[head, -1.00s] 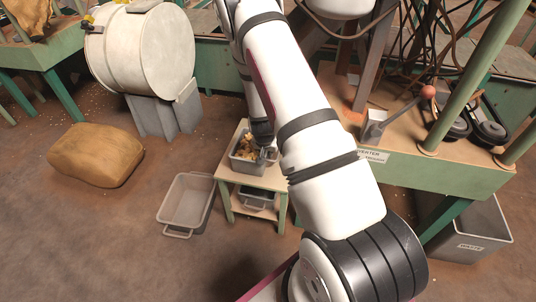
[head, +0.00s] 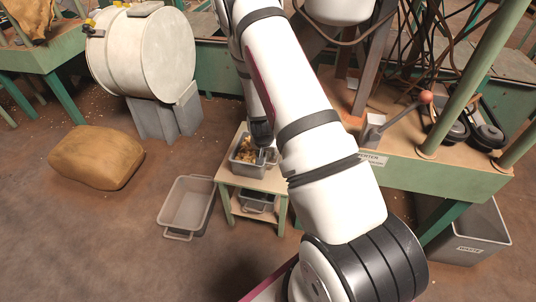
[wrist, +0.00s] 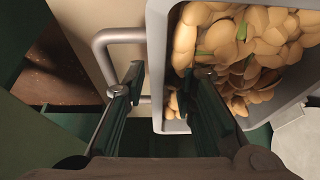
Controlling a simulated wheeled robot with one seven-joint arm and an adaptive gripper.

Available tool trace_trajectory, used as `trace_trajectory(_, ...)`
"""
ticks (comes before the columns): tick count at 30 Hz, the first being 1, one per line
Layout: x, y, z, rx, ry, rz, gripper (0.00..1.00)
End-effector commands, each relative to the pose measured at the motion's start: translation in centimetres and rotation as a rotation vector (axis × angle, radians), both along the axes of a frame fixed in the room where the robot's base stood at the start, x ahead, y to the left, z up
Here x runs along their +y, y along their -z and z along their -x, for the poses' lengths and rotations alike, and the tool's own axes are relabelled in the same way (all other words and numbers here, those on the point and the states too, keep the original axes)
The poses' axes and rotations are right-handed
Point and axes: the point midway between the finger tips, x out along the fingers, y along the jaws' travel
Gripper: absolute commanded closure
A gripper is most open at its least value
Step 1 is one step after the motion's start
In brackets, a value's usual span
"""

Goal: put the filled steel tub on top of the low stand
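The grey steel tub (head: 244,168) is filled with pale brown nuts and stands on top of the low stand (head: 262,182), which has a wooden top and green legs. In the wrist view the tub's near wall (wrist: 156,50) and its bar handle (wrist: 112,36) show beside the nuts. My gripper (wrist: 165,80) is open and straddles this wall. One finger is outside by the handle, the other inside over the nuts, with gaps to the wall. In the head view my arm partly covers the gripper and the tub's right side.
An empty grey tub (head: 187,204) lies on the floor left of the stand. Another tub (head: 256,203) sits on the stand's lower shelf. A machine bench (head: 440,172) with a red-knobbed lever (head: 425,97) is at right, above a waste bin (head: 478,240). A brown sack (head: 96,157) lies left.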

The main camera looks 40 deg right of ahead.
Motion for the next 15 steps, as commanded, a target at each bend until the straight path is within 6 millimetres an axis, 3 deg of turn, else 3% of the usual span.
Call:
trace_trajectory(1, 0.3, -1.4, 0.2, -0.002, 0.000, 0.001, 0.75)
trace_trajectory(6, 1.4, -4.8, 1.1, -0.003, -0.001, 0.000, 0.75)
trace_trajectory(15, 2.6, -8.4, 2.3, -0.001, 0.000, -0.001, 0.75)
